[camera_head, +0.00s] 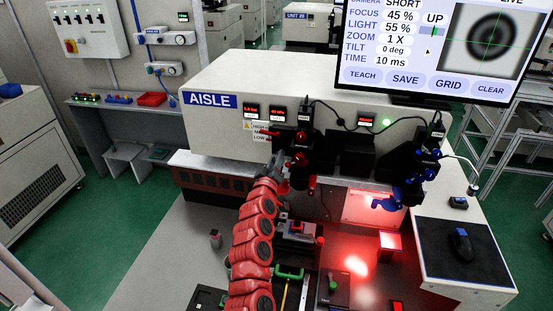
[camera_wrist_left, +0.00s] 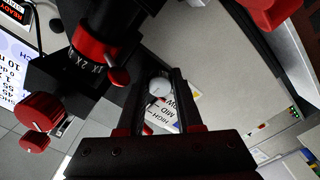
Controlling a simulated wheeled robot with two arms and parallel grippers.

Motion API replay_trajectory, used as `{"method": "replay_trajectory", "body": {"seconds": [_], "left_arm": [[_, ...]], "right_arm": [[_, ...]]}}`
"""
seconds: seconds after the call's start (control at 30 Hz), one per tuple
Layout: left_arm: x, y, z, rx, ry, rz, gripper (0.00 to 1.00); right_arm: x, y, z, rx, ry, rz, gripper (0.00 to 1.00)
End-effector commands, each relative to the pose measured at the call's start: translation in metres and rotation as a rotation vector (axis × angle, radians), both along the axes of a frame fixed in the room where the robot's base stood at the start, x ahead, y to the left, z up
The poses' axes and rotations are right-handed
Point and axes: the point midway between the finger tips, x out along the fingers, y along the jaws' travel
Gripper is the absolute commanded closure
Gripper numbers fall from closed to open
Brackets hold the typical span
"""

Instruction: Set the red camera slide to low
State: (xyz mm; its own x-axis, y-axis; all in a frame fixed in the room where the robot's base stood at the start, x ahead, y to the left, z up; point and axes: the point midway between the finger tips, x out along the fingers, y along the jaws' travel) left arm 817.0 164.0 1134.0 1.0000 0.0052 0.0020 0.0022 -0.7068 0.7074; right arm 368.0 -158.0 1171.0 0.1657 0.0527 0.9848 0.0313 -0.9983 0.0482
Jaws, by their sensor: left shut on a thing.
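The red camera (camera_head: 301,143), black with red knobs, is mounted on the front of the white AISLE machine. A label (camera_head: 259,133) with HIGH, MID and LOW lines is beside it; in the left wrist view MID and LOW are readable on the label (camera_wrist_left: 186,108). My left gripper (camera_head: 284,160) is at the camera's lower left. In the left wrist view its fingers (camera_wrist_left: 160,88) are shut on a pale round knob (camera_wrist_left: 159,87), in front of the label. The slide's exact setting is hard to read, as the fingers partly cover it. My right gripper is not in view.
The red camera's barrel (camera_wrist_left: 92,48) and red knobs (camera_wrist_left: 40,112) are close beside my left gripper. A blue-knobbed camera (camera_head: 412,168) is to the right. A monitor (camera_head: 435,45) hangs above. A mouse (camera_head: 461,244) lies on the right-hand pad. Fixtures stand on the bench below.

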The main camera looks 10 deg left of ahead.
Motion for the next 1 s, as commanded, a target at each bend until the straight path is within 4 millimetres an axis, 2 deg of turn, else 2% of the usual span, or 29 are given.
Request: {"method": "replay_trajectory", "body": {"seconds": [0.03,0.27,0.3,0.47,0.83,1.0], "left_arm": [[0.0,0.0,-0.008,0.002,0.003,0.0,1.0],[0.0,-0.001,-0.007,0.002,0.008,-0.002,1.0],[0.0,-0.001,-0.008,0.002,0.008,-0.003,0.64],[0.0,-0.001,-0.007,0.002,0.007,-0.003,0.35],[-0.002,-0.001,-0.005,0.001,0.003,-0.001,0.35],[-0.014,-0.002,-0.007,-0.001,0.001,-0.001,0.35]], "right_arm": [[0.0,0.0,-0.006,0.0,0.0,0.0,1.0],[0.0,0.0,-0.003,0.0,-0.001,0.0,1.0],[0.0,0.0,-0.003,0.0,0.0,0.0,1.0],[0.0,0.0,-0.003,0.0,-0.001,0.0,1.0],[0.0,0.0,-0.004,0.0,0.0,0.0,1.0],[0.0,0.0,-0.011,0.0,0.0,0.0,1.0]]}}
